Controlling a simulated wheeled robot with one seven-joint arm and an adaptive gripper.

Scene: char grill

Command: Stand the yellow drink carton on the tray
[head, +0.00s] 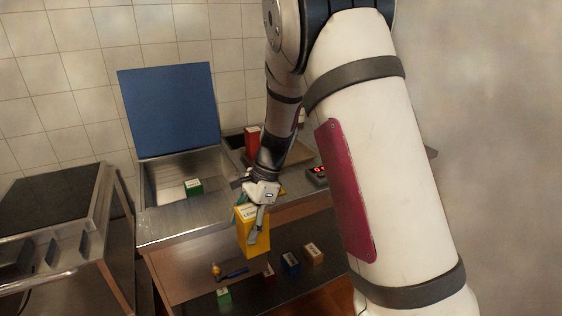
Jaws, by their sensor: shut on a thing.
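The yellow drink carton (246,243) is in my gripper (250,226), in front of the counter's front edge and above the lower shelf. The carton looks roughly upright, with a pale label near its top. My gripper points down, with its fingers on the carton's sides and partly covering it. A flat brownish tray (291,150) appears on the counter at the back, behind my arm. My arm hides much of it, so I cannot see all of its surface.
A red carton (252,138) stands at the back of the counter. A green box (193,187) sits in a metal basin with a raised blue lid (170,108). A red-digit display (318,174) is right of my gripper. Several small boxes lie on the lower shelf (255,298). A dark-topped metal unit (55,197) stands left.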

